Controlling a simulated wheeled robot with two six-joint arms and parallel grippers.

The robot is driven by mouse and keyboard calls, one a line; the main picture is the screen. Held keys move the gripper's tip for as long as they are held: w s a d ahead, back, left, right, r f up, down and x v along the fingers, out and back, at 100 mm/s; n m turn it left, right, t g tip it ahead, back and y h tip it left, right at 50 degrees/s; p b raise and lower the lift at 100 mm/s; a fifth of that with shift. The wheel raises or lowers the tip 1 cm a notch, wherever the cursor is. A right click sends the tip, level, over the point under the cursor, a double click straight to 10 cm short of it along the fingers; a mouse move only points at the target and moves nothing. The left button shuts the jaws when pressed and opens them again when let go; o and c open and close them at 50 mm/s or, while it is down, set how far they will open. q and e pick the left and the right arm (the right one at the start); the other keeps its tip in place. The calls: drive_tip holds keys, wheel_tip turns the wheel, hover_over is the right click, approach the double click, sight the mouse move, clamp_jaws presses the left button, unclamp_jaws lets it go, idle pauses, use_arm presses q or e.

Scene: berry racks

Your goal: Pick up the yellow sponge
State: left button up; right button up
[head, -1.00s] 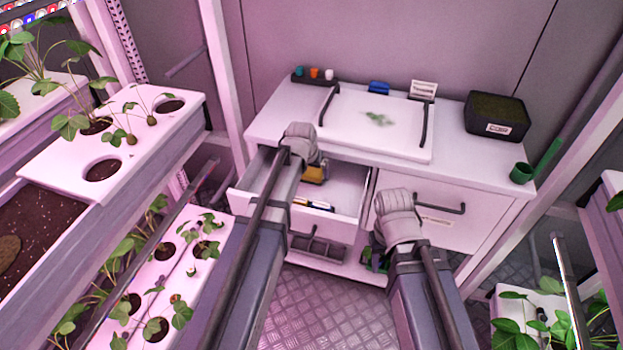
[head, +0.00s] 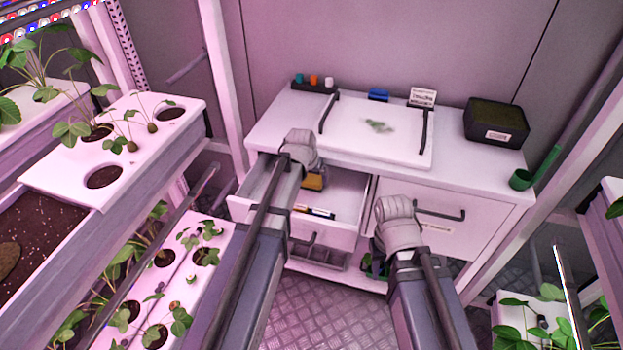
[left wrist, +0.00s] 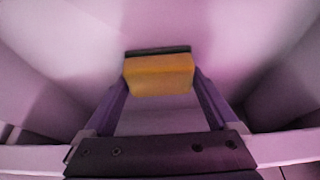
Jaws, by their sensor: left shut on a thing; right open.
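The yellow sponge (head: 313,183) with a dark strip on its far side is at the open drawer (head: 345,192) of the white cabinet. My left gripper (head: 312,173) reaches down there from above. In the left wrist view the sponge (left wrist: 160,76) sits between the fingertips of my left gripper (left wrist: 160,85), which is shut on it. The pale drawer walls surround it; whether the sponge touches the drawer floor I cannot tell. My right gripper (head: 377,262) is open, low in front of the cabinet's right drawer, mostly hidden by my own wrist.
A marker (head: 316,211) lies in the drawer's front part. On the cabinet top (head: 275,130) are a white board (head: 375,140) with dark handles, a blue item (head: 378,94), a card (head: 422,97), a black box (head: 496,123) and a green scoop (head: 522,180). Plant racks (head: 140,140) stand left.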

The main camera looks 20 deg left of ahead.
sight(309, 189)
use_arm(q)
drive_tip(key=shift+r+p, duration=0.55)
drive_tip(key=shift+r, duration=0.1)
drive_tip(key=s, duration=0.4)
drive_tip(key=shift+f, duration=0.1)
wheel_tip(309, 189, up, 14)
drive_tip(key=p, duration=1.3)
drive_tip(key=shift+p, duration=0.35)
drive_tip(key=shift+f, duration=0.1)
